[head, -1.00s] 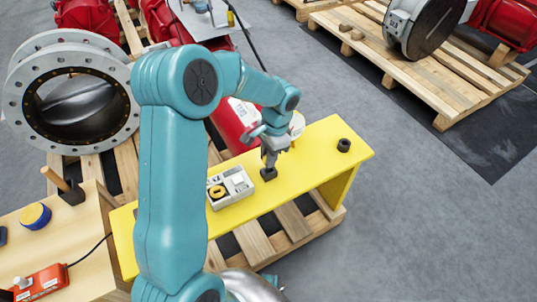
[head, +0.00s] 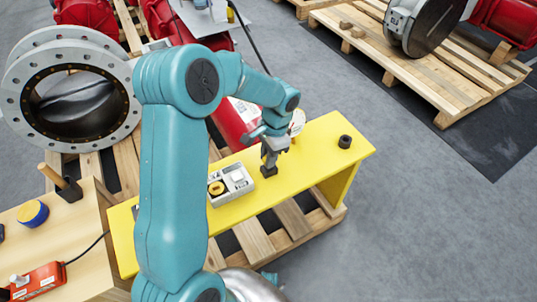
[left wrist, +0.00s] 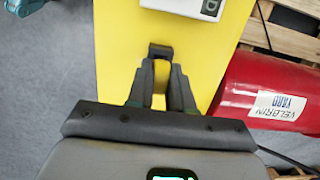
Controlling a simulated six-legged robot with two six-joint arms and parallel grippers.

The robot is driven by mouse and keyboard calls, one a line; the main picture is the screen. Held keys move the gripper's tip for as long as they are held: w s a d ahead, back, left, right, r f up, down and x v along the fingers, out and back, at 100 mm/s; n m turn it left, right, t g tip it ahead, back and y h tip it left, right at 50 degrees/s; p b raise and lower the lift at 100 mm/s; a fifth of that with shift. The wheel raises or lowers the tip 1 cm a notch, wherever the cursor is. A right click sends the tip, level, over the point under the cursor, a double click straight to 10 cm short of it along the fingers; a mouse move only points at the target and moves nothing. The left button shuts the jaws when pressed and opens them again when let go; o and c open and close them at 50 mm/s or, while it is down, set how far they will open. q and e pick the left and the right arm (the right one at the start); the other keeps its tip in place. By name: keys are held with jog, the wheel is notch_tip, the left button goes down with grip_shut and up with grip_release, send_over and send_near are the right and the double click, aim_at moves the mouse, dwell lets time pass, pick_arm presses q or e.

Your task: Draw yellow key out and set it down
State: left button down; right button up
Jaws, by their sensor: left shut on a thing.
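A round yellow piece with a dark centre (head: 217,188) sits in a pale grey box (head: 238,181) on the yellow bench (head: 310,152); I cannot tell whether it is the yellow key. My left gripper (head: 269,161) points down at the bench, to the right of the box. It is shut on a small dark block (head: 269,171), which also shows at the fingertips in the left wrist view (left wrist: 160,51). The block is at or just above the bench top; I cannot tell which. My right gripper is not in view.
A dark nut (head: 345,141) stands on the bench's right end. A wooden table (head: 80,237) at the left holds a blue and yellow disc (head: 33,214) and a red device (head: 37,282). A red cylinder (head: 231,124) lies behind the bench. The bench top between block and nut is clear.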

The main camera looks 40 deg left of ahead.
pick_arm(q)
jog(key=shift+f+b, duration=0.45)
jog(key=shift+f, duration=0.25)
jog(key=c, duration=0.9)
grip_release()
jog(key=shift+c, duration=0.2)
notch_tip(320, 180, up, 16)
jog(key=w+p, duration=0.2)
jog(key=p, duration=0.1)
jog(key=shift+w+d+p, duration=0.2)
jog(key=shift+d+p, duration=0.15)
